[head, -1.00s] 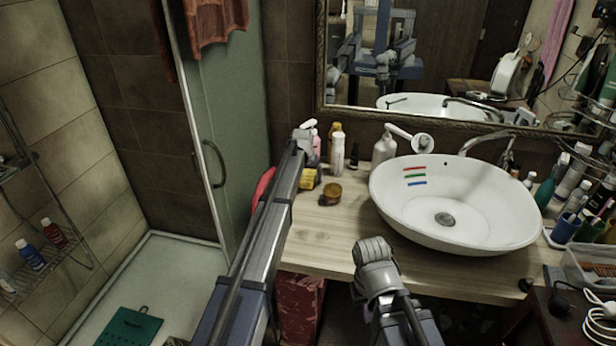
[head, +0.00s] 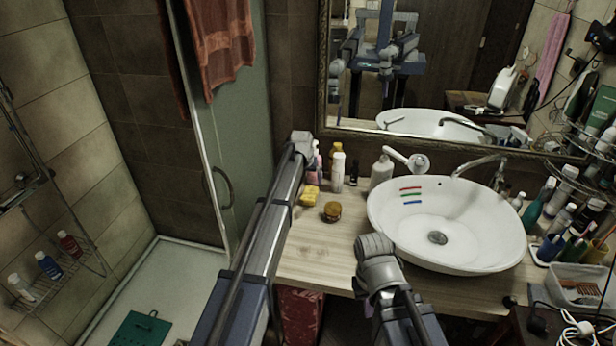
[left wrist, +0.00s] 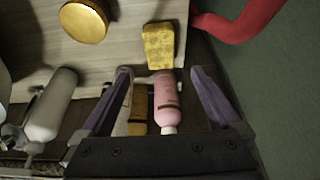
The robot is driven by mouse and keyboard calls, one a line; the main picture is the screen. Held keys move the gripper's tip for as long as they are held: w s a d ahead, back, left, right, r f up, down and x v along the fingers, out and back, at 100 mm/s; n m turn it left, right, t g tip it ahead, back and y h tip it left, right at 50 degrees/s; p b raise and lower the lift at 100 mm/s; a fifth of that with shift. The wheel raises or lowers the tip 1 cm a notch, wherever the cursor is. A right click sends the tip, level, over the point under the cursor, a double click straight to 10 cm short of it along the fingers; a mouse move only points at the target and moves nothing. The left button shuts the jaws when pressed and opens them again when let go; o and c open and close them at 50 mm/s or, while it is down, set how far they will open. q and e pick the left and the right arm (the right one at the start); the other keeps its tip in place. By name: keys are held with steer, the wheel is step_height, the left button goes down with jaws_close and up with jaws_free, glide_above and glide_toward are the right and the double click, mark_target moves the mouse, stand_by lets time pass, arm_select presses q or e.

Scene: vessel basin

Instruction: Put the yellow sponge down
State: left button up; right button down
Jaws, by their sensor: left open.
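The yellow sponge (head: 310,196) lies on the wooden counter left of the basin, near the counter's left side. In the left wrist view the sponge (left wrist: 159,46) sits just beyond my open fingertips, on the counter and not gripped. My left gripper (left wrist: 162,72) is open and empty; in the head view its arm (head: 262,235) reaches in from the lower left and its fingers are hard to make out. My right gripper (head: 375,247) is in front of the counter's front edge, and its finger state does not show clearly.
A round amber-lidded jar (head: 332,211) stands right of the sponge. Several bottles, including a pink one (left wrist: 167,98) and a white one (head: 338,172), stand behind. The white basin (head: 445,255) fills the right. Bare counter (head: 318,250) lies in front of the jar.

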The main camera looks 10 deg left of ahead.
arm_select(q)
steer(key=shift+s, duration=0.15)
steer(key=s+d+m+g, duration=0.1)
steer(key=s+d, duration=0.3)
steer(key=s, duration=1.1)
steer(key=s+d+f+m+g, duration=0.1)
steer(key=s+d, duration=0.3)
steer(key=s, duration=1.1)
steer(key=s+d+m+g+y, duration=0.1)
steer(key=s+d, duration=0.3)
steer(key=s, duration=1.1)
steer(key=shift+d+f+g, duration=0.15)
steer(key=shift+f+g, duration=0.1)
steer(key=shift+g, duration=0.65)
steer(key=shift+o, duration=0.2)
steer(key=shift+w, duration=0.1)
